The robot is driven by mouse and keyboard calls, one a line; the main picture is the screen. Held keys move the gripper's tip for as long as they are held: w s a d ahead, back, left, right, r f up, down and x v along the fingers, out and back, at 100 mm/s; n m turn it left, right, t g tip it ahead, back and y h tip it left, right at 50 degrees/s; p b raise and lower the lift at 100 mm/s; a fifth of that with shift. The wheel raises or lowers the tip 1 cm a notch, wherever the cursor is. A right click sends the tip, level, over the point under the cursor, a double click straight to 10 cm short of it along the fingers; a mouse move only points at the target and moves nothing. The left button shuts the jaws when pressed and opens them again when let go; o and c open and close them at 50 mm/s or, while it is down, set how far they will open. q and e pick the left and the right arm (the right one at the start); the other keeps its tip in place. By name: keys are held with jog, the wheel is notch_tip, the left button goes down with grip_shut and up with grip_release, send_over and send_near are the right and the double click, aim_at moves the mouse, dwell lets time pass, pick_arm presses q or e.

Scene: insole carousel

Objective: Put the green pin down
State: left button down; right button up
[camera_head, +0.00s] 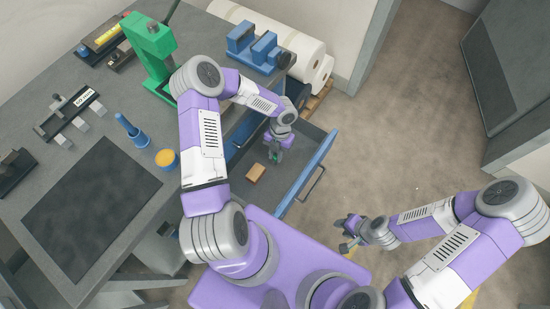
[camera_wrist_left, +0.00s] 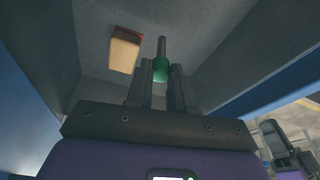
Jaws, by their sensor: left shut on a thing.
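The green pin (camera_wrist_left: 160,68) has a green body and a grey shaft. In the left wrist view it stands out between the two fingers of my left gripper (camera_wrist_left: 158,88), which is shut on it. In the head view my left gripper (camera_head: 275,156) is over the open drawer (camera_head: 306,150), with a bit of green at its tips. I cannot tell whether the pin touches the drawer floor. My right gripper (camera_head: 348,232) hangs over the floor to the right of my base; its finger gap is too small to judge.
A tan block (camera_head: 255,173) lies in the drawer, near my left gripper; it also shows in the left wrist view (camera_wrist_left: 125,50). The workbench (camera_head: 150,217) carries a green press (camera_head: 150,50), blue fixtures (camera_head: 252,45) and a dark mat (camera_head: 80,205). The drawer floor around the block is mostly clear.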

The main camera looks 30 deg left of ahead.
aim_at(276, 158)
pick_arm(q)
jog(key=shift+f+b, duration=0.5)
jog(key=shift+f, duration=1.25)
jog(key=shift+f, duration=0.1)
jog(key=c, duration=1)
grip_release()
jog(key=shift+r, duration=0.2)
jog(key=p+v, duration=0.3)
jog(key=v, duration=0.8)
jog(key=shift+w+r, duration=0.1)
jog(key=shift+r, duration=0.3)
